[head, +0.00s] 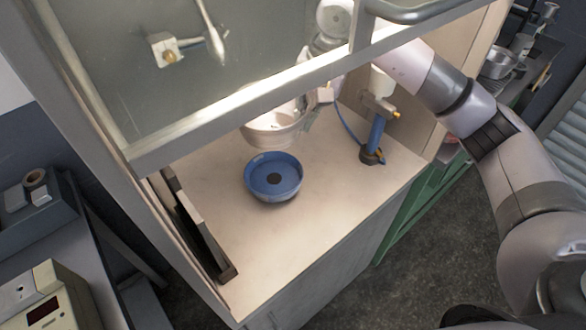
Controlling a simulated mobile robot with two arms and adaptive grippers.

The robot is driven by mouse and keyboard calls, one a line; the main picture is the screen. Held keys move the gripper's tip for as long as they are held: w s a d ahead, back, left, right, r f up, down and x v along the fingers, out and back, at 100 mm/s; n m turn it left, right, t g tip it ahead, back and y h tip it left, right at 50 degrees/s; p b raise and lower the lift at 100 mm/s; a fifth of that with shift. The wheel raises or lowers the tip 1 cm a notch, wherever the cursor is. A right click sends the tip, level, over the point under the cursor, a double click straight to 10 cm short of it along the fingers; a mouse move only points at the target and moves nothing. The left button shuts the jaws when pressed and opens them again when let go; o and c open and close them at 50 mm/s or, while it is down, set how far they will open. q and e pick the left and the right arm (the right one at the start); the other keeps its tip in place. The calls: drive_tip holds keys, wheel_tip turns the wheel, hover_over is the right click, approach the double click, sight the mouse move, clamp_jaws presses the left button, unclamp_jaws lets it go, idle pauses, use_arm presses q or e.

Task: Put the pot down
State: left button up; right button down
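A pale, round pot (272,131) shows inside the hood, partly behind the sash's lower bar. My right gripper (307,101) is at the pot's right rim and looks shut on it; the bar and glare hide part of the grip. I cannot tell whether the pot's base touches the worktop. A blue round pan (289,188) with a dark spot in its middle sits on the worktop just in front of the pot. My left gripper is not in view.
The pale worktop (305,235) is clear in front of the blue pan. A blue burner-like stand (376,137) with a hose stands at right. The raised sash bar (215,125) crosses above. A dark rack (207,235) lines the left side.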

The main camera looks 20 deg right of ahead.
drive_tip(key=p+x, duration=0.1)
drive_tip(key=x, duration=0.2)
drive_tip(key=d+p+x, duration=0.1)
drive_tip(key=x, duration=0.3)
drive_tip(key=s+p+x, duration=0.1)
drive_tip(key=x, duration=0.3)
drive_tip(key=shift+d+f, duration=0.3)
drive_tip(key=x, duration=0.1)
drive_tip(key=p+x, duration=0.1)
drive_tip(key=x, duration=0.2)
drive_tip(key=shift+s+d+f+p, duration=0.1)
drive_tip(key=shift+s+d+p, duration=0.15)
drive_tip(key=shift+d+p, duration=0.15)
drive_tip(key=shift+f, duration=0.4)
drive_tip(key=shift+f+b, duration=0.35)
drive_tip(key=shift+b, duration=0.2)
drive_tip(key=c, duration=2.2)
unclamp_jaws()
drive_tip(key=shift+s, duration=0.1)
drive_tip(key=o, duration=0.4)
